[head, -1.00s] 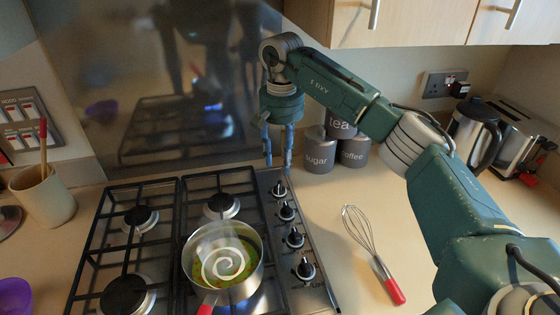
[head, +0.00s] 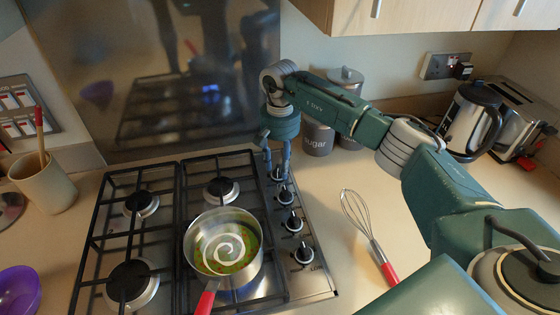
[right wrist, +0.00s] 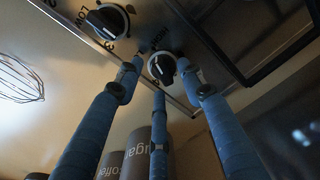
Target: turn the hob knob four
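The hob has a column of black knobs on its right side. The farthest knob (head: 278,175) sits at the back of the column, and my right gripper (head: 277,168) points down right at it. In the right wrist view this knob (right wrist: 162,67) lies between the tips of my three blue fingers (right wrist: 158,78), which are spread apart. Whether any finger touches it I cannot tell. The neighbouring knob (right wrist: 106,21) has printed marks around it, "LOW" and "3" among them. The nearer knobs (head: 285,196), (head: 292,222) and (head: 304,254) are clear of the gripper. My left gripper is not in view.
A steel pan of soup (head: 222,245) with a red handle stands on the front burner, left of the knobs. A whisk (head: 366,230) lies on the worktop to the right. Canisters (head: 317,142) stand behind the gripper, with a kettle (head: 468,122) farther right.

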